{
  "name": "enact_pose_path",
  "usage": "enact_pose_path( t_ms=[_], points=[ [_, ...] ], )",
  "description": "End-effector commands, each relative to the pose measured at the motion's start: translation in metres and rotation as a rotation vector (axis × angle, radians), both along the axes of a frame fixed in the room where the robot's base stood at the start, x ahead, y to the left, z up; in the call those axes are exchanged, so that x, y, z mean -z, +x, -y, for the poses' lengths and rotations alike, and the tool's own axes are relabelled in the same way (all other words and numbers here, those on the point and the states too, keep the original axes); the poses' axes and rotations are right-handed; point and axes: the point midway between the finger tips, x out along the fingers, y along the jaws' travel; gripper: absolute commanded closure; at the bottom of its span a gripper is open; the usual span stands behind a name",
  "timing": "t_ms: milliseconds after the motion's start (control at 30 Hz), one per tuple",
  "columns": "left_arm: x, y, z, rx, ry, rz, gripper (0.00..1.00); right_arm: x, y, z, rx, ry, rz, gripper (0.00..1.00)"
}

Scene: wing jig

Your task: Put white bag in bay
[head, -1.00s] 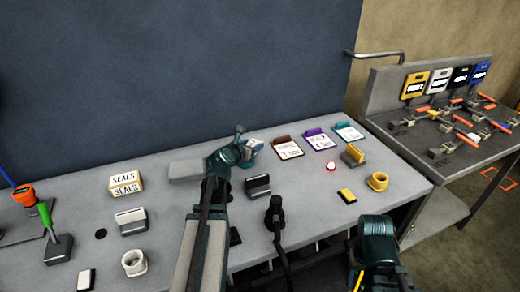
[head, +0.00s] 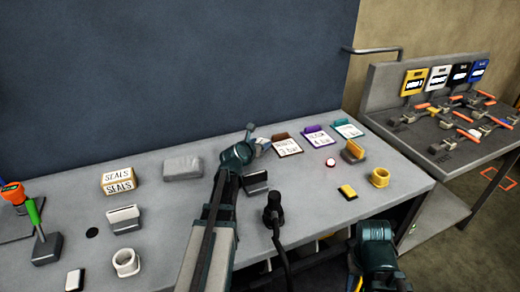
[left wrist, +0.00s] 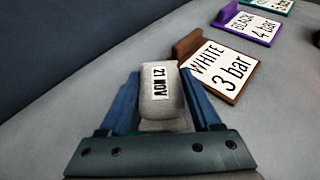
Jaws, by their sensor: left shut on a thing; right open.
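My left gripper (left wrist: 163,105) is shut on a pale grey-white bag (left wrist: 162,92). The bag has a label with upside-down print, seemingly a date in NOV. In the head view my left gripper (head: 252,147) is over the back of the grey bench, left of the brown-backed placard (head: 287,146), and hides most of the bag. The left wrist view shows this placard (left wrist: 220,68) reading WHITE 3 bar, just right of and beyond the bag. My right gripper (head: 378,240) is at the bench's front edge, away from the bag; its fingertips are mostly hidden.
Purple (head: 319,136) and teal (head: 347,128) placards stand farther right. A SEALS box (head: 118,181) and a grey block (head: 183,168) stand at left. A rack (head: 440,120) with yellow, white, black and blue tags stands beyond. The back wall is close.

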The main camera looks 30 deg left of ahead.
Motion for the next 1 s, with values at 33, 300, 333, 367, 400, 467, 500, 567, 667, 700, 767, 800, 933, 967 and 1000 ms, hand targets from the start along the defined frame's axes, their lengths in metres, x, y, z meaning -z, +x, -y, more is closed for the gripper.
enact_pose_path(
  t_ms=[33, 300, 333, 367, 400, 467, 500, 567, 667, 700, 767, 800, 933, 967, 1000],
  points=[
    [0.002, 0.000, 0.000, 0.000, 0.000, 0.000, 0.93, 0.002, 0.000, 0.000, 0.000, 0.000, 0.000, 0.50],
    [0.002, 0.000, 0.000, 0.000, 0.000, 0.000, 0.93, 0.002, 0.000, 0.000, 0.000, 0.000, 0.000, 0.50],
    [0.003, 0.000, 0.000, 0.000, 0.000, 0.000, 0.93, 0.003, 0.000, 0.000, 0.000, 0.000, 0.000, 0.50],
    [0.004, 0.000, 0.000, 0.000, 0.000, 0.000, 0.93, 0.004, 0.000, 0.000, 0.000, 0.000, 0.000, 0.50],
    [0.003, 0.000, 0.000, 0.000, 0.000, 0.000, 0.32, 0.003, 0.000, 0.000, 0.000, 0.000, 0.000, 0.50],
    [0.003, 0.000, 0.000, 0.000, 0.000, 0.000, 0.21, 0.003, 0.000, 0.000, 0.000, 0.000, 0.000, 0.50],
    [0.003, 0.000, 0.000, 0.000, 0.000, 0.000, 0.14, 0.003, 0.000, 0.000, 0.000, 0.000, 0.000, 0.50],
    [0.003, 0.000, 0.000, 0.000, 0.000, 0.000, 0.06, 0.003, 0.000, 0.000, 0.000, 0.000, 0.000, 0.50],
    [0.003, 0.000, 0.000, 0.000, 0.000, 0.000, 0.06, 0.003, 0.000, 0.000, 0.000, 0.000, 0.000, 0.50],
    [0.003, 0.000, 0.000, 0.000, 0.000, 0.000, 0.06, 0.003, 0.000, 0.000, 0.000, 0.000, 0.000, 0.50],
    [0.003, 0.000, 0.000, 0.000, 0.000, 0.000, 0.06, 0.003, 0.000, 0.000, 0.000, 0.000, 0.000, 0.50],
    [0.002, 0.000, 0.000, 0.000, 0.000, 0.000, 0.06, 0.003, 0.000, 0.000, 0.000, 0.000, 0.000, 0.50],
    [-0.004, -0.001, 0.000, 0.000, 0.000, 0.000, 0.06, -0.004, 0.000, 0.000, 0.000, 0.000, 0.000, 0.50],
    [-0.004, -0.006, 0.001, -0.001, -0.001, 0.000, 0.06, -0.004, 0.000, 0.000, 0.000, 0.000, 0.000, 0.50],
    [-0.007, -0.013, 0.001, -0.002, -0.001, 0.000, 0.06, -0.007, 0.000, 0.000, 0.000, 0.000, 0.000, 0.50]
  ],
)
